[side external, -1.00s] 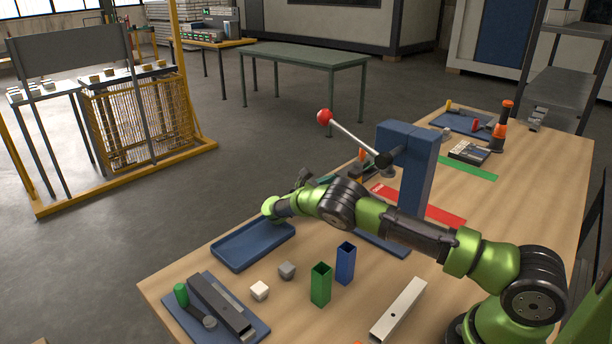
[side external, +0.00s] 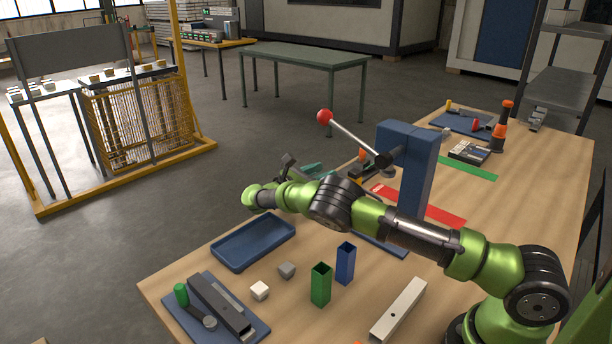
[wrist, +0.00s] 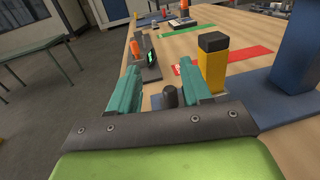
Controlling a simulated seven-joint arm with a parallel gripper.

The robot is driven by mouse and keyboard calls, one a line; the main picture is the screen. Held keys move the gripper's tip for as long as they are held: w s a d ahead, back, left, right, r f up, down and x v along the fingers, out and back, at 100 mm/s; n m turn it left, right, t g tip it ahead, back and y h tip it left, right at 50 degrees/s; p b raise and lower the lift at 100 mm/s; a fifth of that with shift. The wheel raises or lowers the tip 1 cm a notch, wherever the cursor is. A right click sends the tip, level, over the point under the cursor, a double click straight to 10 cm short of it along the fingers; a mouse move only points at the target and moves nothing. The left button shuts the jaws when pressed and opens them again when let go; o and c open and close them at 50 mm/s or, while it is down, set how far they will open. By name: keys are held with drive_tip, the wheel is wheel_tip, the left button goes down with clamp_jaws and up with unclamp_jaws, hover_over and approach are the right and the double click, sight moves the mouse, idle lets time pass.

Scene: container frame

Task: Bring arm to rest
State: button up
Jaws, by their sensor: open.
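My gripper (side external: 316,173) is held above the far long edge of the wooden table, beyond the blue tray and left of the blue column. My green and black arm reaches across the table from the lower right. In the wrist view, the gripper's two teal fingers (wrist: 160,80) are spread apart with nothing held between them. A yellow post with a black top (wrist: 213,65) stands just beyond the right finger. A dark round knob (wrist: 170,97) shows between the fingers. I cannot tell whether any finger touches these.
A blue column (side external: 416,165) carries a lever with a red ball (side external: 324,116). A metal channel (side external: 398,312) lies beside my base.

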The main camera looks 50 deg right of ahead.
drive_tip(key=shift+r, duration=0.75)
drive_tip(key=w+d+r+m+t+y, duration=0.1)
drive_tip(key=w+d+r+t+y, duration=0.15)
drive_tip(key=r, duration=0.75)
drive_tip(key=w+d+r+m+t+y, duration=0.15)
drive_tip(key=r+t+y, duration=0.25)
drive_tip(key=r, duration=0.5)
drive_tip(key=s+a+r+m+t+y, duration=0.1)
drive_tip(key=s+r+m+t+y, duration=0.3)
drive_tip(key=r, duration=0.5)
drive_tip(key=s+a+f+m+y, duration=0.3)
drive_tip(key=s+a, duration=0.4)
drive_tip(key=s, duration=0.3)
drive_tip(key=s+a+f+m+y, duration=0.3)
drive_tip(key=s+a+f+m, duration=0.3)
drive_tip(key=s, duration=0.4)
drive_tip(key=s+a+f+m+y, duration=0.3)
drive_tip(key=s+a+f+m, duration=0.1)
drive_tip(key=s+a, duration=0.4)
drive_tip(key=shift+s+a+f+m, duration=0.25)
drive_tip(key=shift+s+f+m, duration=0.1)
drive_tip(key=shift+s+f, duration=0.5)
